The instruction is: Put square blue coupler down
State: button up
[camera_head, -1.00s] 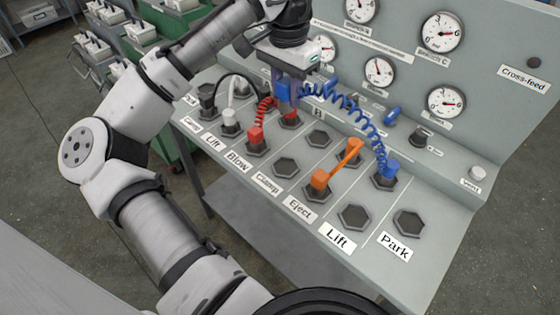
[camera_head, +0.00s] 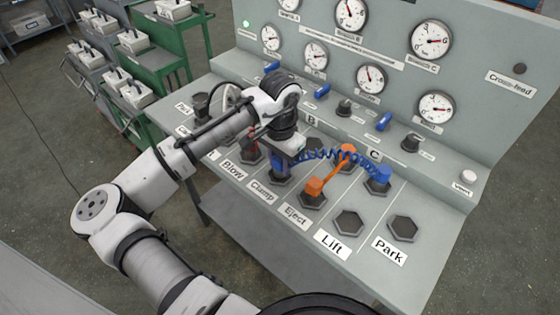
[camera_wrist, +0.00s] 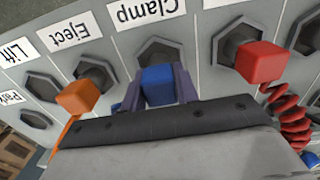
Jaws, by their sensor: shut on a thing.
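My gripper (camera_wrist: 157,88) is shut on the square blue coupler (camera_wrist: 158,84), which sits between the two fingers in the wrist view. In the head view the coupler (camera_head: 277,164) is partly hidden by my gripper (camera_head: 280,160). It is over the hexagonal socket (camera_head: 281,183) in the Clamp column, and that socket (camera_wrist: 154,48) shows just beyond it in the wrist view. I cannot tell whether coupler and socket touch. A coiled blue hose (camera_head: 325,154) runs from the coupler to another blue coupler (camera_head: 378,179) plugged in at the right.
An orange coupler (camera_head: 314,186) with an orange link stands in the Eject column. A red coupler (camera_wrist: 260,62) with a coiled red hose is at Blow. The front sockets at Lift (camera_head: 349,222) and Park (camera_head: 403,228) are empty. Gauges and blue levers line the upright panel behind.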

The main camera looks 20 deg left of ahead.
jog(key=shift+f, duration=0.25)
jog(key=shift+f, duration=0.15)
jog(key=o, duration=1)
notch_tip(320, 180, up, 12)
jog(key=shift+r+b, duration=0.2)
jog(key=shift+b, duration=0.35)
